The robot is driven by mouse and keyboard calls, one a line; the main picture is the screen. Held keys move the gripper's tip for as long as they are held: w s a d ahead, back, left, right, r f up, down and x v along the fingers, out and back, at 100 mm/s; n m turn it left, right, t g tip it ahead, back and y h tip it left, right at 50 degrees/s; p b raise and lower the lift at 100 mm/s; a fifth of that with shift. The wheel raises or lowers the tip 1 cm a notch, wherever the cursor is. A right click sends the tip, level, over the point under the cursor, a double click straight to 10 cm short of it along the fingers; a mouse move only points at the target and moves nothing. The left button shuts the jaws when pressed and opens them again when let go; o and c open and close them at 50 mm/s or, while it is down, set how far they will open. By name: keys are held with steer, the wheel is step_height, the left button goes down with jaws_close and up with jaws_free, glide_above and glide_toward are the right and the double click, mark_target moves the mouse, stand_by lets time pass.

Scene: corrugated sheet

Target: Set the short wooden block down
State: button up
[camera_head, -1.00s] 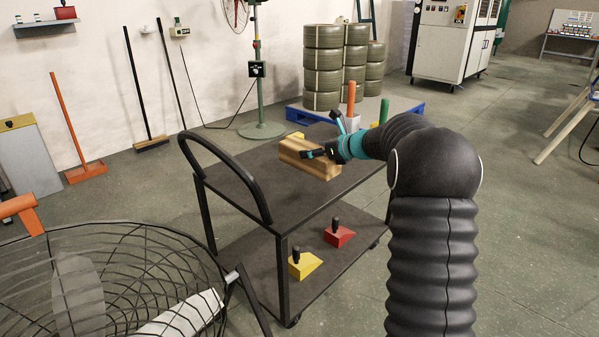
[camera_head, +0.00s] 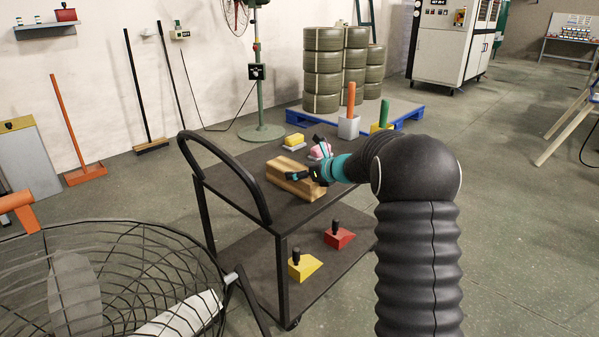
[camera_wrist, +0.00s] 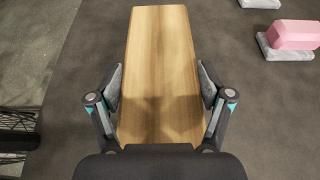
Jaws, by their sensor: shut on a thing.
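The short wooden block (camera_head: 288,184) is light brown with striped grain. It is over the top shelf of the black cart (camera_head: 235,181), near its front. My gripper (camera_head: 307,175) is shut on the block from the right side. In the wrist view, the grey finger pads press on both long sides of the block (camera_wrist: 162,50), which stretches away from my gripper (camera_wrist: 160,85). The block looks roughly level and very low over the shelf. I cannot tell whether its underside touches the shelf.
A yellow block (camera_head: 294,139) and a pink block (camera_head: 319,151) on grey bases stand behind. The cart's curved handle (camera_head: 239,167) rises left; a fan cage (camera_head: 105,285) is in front.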

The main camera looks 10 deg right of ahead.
steer(key=shift+f, duration=0.1)
steer(key=o, duration=1.6)
steer(key=shift+s, duration=0.1)
